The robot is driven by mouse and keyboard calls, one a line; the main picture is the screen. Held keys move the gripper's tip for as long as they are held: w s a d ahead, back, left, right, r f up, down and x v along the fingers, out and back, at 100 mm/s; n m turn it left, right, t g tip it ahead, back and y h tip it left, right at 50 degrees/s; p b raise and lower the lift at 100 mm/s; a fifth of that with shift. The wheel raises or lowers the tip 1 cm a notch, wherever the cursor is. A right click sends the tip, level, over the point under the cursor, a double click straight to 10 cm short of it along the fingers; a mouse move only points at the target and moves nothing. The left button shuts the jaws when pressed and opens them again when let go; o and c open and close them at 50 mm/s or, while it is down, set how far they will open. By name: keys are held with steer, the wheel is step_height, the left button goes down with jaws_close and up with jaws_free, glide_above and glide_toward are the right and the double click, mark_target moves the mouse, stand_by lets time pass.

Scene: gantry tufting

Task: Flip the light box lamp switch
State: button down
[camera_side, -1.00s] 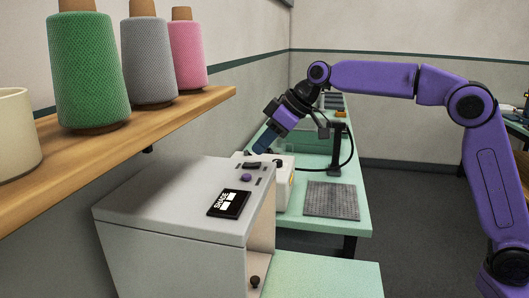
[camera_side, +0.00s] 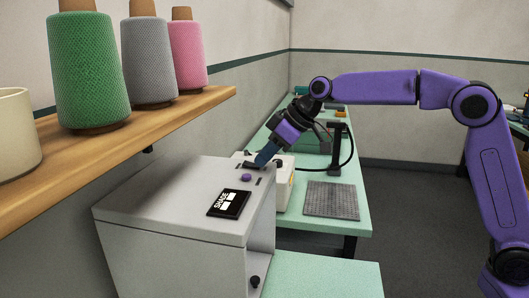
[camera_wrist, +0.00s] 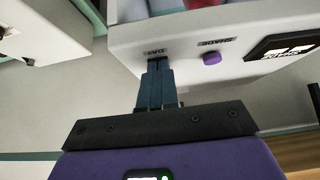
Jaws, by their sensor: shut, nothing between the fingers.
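The light box (camera_side: 150,200) is a grey-white cabinet at the centre left of the side view. Its top carries a small purple knob (camera_side: 246,178) and a black display (camera_side: 229,204) reading "SHADE". A dark switch-like piece (camera_side: 250,165) lies beyond the knob, partly hidden by my fingers. My gripper (camera_side: 259,164) is shut and empty, tilted down with its blue fingertips at that dark piece. In the wrist view my fingertips (camera_wrist: 157,62) are just below the "DAY" label, left of the purple knob (camera_wrist: 211,58) under "SHADE". I cannot tell whether they touch.
A wooden shelf (camera_side: 130,126) with yarn cones and a cup runs along the left wall. Behind the box is a green bench (camera_side: 350,218) with a white unit (camera_side: 285,185), a grey textured mat (camera_side: 332,200) and a black stand (camera_side: 335,150).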

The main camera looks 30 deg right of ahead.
steer(key=shift+r, duration=0.1)
steer(key=shift+r, duration=0.7)
steer(key=shift+r, duration=0.15)
steer(key=shift+r, duration=0.35)
steer(key=v, duration=1.2)
steer(key=shift+s+d, duration=0.35)
steer(key=shift+d, duration=0.05)
steer(key=shift+f, duration=0.15)
